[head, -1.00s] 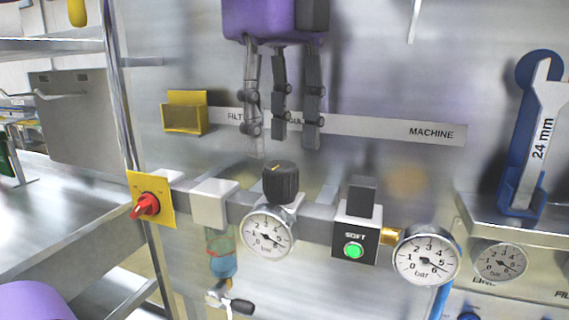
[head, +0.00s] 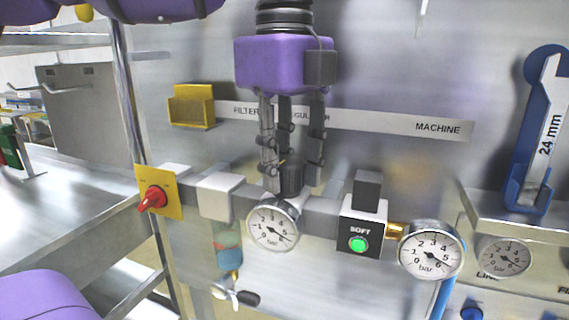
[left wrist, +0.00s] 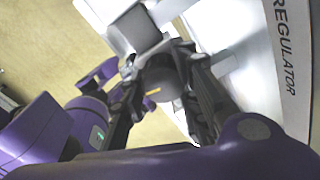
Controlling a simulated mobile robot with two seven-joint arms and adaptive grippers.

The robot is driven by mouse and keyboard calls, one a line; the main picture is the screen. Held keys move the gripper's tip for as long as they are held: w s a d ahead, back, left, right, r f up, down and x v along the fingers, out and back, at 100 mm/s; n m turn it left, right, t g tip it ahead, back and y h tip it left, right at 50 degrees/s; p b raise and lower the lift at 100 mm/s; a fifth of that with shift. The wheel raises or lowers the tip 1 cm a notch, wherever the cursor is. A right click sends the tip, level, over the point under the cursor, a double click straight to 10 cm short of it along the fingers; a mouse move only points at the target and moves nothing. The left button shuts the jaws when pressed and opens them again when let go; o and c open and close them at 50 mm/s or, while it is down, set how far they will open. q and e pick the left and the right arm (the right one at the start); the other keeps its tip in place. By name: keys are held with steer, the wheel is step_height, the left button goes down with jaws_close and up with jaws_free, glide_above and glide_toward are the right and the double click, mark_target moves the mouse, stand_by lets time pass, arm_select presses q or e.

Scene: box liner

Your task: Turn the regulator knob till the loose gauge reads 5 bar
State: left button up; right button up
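The regulator knob (head: 291,179) is a dark ribbed cylinder on top of the pipe block, above a round white gauge (head: 273,224). My left gripper (head: 292,178) points down over it, with its dark fingers around the knob. Small gaps seem to show between fingers and knob, so it looks open. The left wrist view shows the knob (left wrist: 160,82) with a yellow mark between the fingers. A second gauge (head: 431,251) sits at the pipe's right end, its needle pointing lower right near the high numbers. A third, greyer gauge (head: 504,257) is further right. I cannot tell which is loose.
A red switch (head: 153,198) on a yellow plate is at the left of the pipe. A block marked SOFT (head: 361,225) with a green light stands right of the knob. A yellow holder (head: 192,107) and a blue-held 24 mm spanner (head: 545,130) hang on the panel.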

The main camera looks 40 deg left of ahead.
mark_target(288, 162)
arm_select(q)
steer(key=shift+s+n, duration=0.1)
steer(key=shift+n, duration=0.2)
steer(key=shift+c, duration=0.2)
steer(key=n, duration=0.4)
steer(key=shift+d, duration=0.1)
steer(key=shift+d+f+n, duration=0.1)
steer(key=shift+n, duration=2.6)
steer(key=o, duration=1)
steer(key=shift+d, duration=0.1)
steer(key=shift+o, duration=0.2)
step_height(288, 162, up, 12)
